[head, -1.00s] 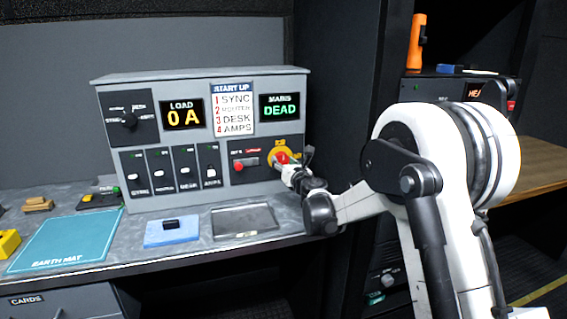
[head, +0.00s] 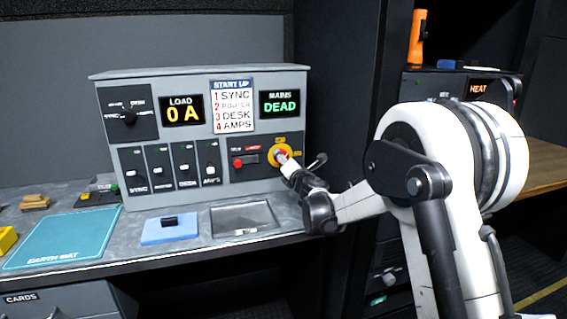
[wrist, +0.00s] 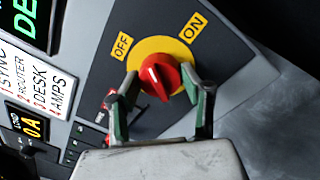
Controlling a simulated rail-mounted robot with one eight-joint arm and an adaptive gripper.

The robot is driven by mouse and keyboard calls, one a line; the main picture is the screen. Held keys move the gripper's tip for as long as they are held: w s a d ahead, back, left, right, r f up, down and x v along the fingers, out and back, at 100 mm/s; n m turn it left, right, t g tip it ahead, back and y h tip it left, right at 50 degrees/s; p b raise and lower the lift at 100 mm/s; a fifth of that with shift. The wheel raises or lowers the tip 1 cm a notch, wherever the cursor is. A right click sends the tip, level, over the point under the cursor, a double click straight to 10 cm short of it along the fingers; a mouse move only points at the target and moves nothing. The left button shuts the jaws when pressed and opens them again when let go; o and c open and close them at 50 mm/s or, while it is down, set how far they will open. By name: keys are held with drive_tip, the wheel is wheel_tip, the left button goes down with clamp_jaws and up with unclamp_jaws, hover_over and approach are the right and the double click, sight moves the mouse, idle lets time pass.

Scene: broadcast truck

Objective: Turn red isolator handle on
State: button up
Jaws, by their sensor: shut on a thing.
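The red isolator handle (wrist: 160,76) is a round knob with a raised grip, on a yellow disc (wrist: 178,47) with OFF at its upper left and ON at its upper right in the wrist view. The grip's ridge lies slightly tilted, and I cannot tell which label it points to. My gripper (wrist: 159,84) is shut on the handle, with green-padded fingers on its left and right sides. In the head view the yellow disc (head: 274,157) shows at the panel's lower right, with my gripper (head: 286,158) at it. The mains display (head: 279,104) reads DEAD.
The load display (head: 182,111) reads 0 A. A blue block (head: 170,231), a dark tray (head: 242,219) and a teal mat (head: 62,239) lie on the bench in front.

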drive_tip(key=m+b, duration=0.1)
drive_tip(key=m, duration=1)
drive_tip(key=shift+t+h+b, duration=0.3)
drive_tip(key=shift+t+b, duration=0.1)
drive_tip(key=shift+m, duration=0.4)
drive_tip(key=o, duration=1.1)
drive_tip(key=shift+o, duration=0.2)
drive_tip(key=shift+s, duration=0.1)
drive_tip(key=r+v, duration=0.1)
drive_tip(key=v, duration=1)
drive_tip(key=shift+s+f, duration=0.45)
drive_tip(key=shift+f, duration=0.1)
drive_tip(key=shift+d, duration=0.1)
